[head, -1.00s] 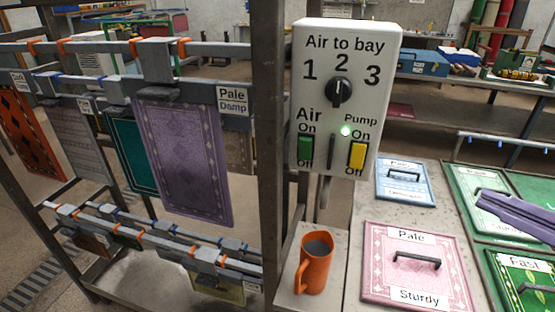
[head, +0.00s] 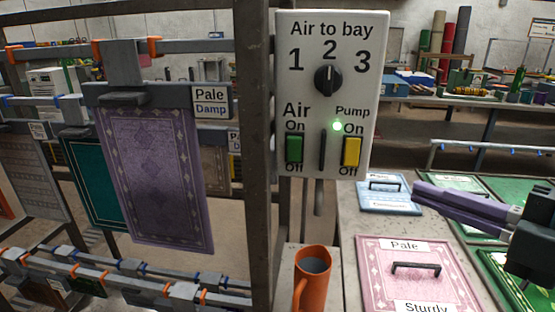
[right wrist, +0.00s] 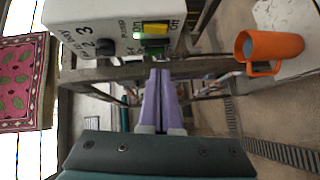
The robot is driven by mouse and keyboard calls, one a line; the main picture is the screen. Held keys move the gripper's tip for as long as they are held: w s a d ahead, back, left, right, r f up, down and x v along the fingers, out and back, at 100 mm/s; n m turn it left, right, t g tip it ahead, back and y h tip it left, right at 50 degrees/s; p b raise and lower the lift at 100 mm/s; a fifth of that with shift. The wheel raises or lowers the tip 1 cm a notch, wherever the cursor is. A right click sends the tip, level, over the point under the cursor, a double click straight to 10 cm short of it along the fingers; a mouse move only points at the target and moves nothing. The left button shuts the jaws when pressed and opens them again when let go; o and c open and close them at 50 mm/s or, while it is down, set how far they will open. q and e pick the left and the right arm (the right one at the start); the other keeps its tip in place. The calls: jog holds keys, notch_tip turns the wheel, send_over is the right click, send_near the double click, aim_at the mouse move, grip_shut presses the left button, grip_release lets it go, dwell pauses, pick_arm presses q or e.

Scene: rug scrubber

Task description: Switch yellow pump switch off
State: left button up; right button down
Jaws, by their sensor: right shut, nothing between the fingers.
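The white control panel (head: 325,185) hangs on a dark post in the head view. Its yellow pump switch (head: 351,151) is at the lower right, between "On" and "Off" labels. The green pump light (head: 337,126) above it is lit. I cannot tell which end of the switch is pressed in. My right gripper (head: 417,194) has purple fingers, shut and empty, right of the panel and lower than the switch, apart from it. In the right wrist view the yellow switch (right wrist: 155,28) appears beyond the fingertips (right wrist: 160,74). My left gripper is not in view.
An orange mug (head: 312,284) stands below the panel. Hanging rugs (head: 155,180) fill the left side.

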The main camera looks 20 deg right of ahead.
send_near(347, 161)
jog(key=w+a, duration=0.3)
jog(key=a, duration=0.1)
jog(key=w+d, duration=0.2)
jog(key=shift+w+d+f+p, duration=0.2)
jog(key=shift+w+p, duration=0.15)
jog(key=shift+w, duration=0.05)
jog(key=b, duration=0.2)
jog(key=f+b, duration=0.1)
jog(key=b, duration=0.1)
jog(key=shift+w+d+f+n+t, duration=0.15)
jog(key=shift+w+f+n+t, duration=0.1)
jog(key=shift+f+n+t, duration=0.05)
jog(key=shift+r+p, duration=0.6)
jog(key=shift+p, duration=0.1)
jog(key=shift+s, duration=0.1)
